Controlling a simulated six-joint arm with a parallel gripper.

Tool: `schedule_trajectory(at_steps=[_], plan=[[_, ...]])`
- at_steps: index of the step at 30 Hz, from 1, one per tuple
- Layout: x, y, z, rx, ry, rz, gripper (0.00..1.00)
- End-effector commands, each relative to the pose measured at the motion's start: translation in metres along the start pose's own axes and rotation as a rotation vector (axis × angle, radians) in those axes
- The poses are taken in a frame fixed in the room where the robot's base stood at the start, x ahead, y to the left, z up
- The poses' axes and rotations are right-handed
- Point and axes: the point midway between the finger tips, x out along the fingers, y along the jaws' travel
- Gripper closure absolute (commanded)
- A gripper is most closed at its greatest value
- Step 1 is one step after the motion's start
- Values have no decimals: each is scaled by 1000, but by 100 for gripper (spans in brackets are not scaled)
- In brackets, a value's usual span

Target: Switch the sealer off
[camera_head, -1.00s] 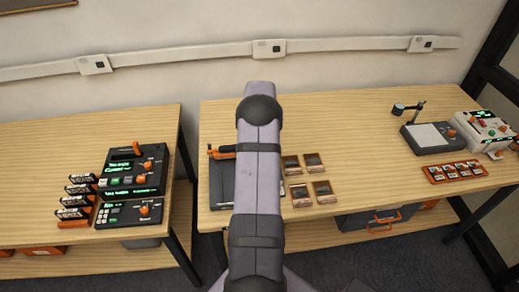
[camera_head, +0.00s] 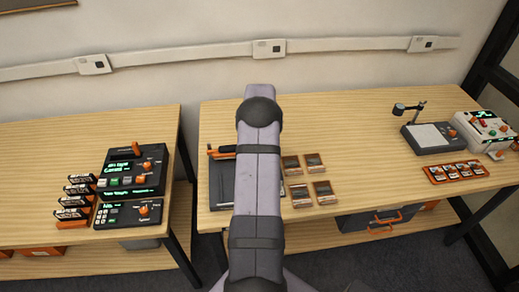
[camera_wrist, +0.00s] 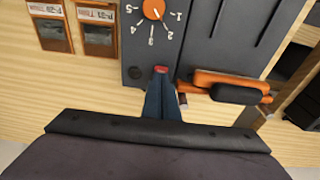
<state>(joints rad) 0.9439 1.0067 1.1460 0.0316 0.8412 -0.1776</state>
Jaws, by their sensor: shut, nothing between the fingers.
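The sealer (camera_wrist: 137,75) is a dark flat unit in the wrist view. It has an orange dial (camera_wrist: 154,9) with white numbers around it. A small red switch (camera_wrist: 161,69) sits below the dial. An orange arm with a black grip (camera_wrist: 240,94) lies to the right. My gripper (camera_wrist: 161,80) is shut and empty, its fingertips right at the red switch and partly covering it. I cannot tell whether they touch it. In the head view the sealer (camera_head: 222,184) lies on the right table, mostly behind my arm, which also hides the gripper.
Several small packets (camera_head: 302,189) lie right of the sealer; two labelled ones (camera_wrist: 98,35) show in the wrist view. A stand (camera_head: 425,133), a white device (camera_head: 484,130) and an orange tray (camera_head: 457,172) are farther right. Black units with displays (camera_head: 134,172) stand on the left table.

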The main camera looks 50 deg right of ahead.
Motion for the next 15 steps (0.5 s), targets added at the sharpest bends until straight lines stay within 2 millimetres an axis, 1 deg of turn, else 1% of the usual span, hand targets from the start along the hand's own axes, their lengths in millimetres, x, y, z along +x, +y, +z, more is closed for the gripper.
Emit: schedule_trajectory(at_steps=[5,15], plan=[[-8,0,-1,0,1,0,100],[-32,0,-5,0,1,0,100]])
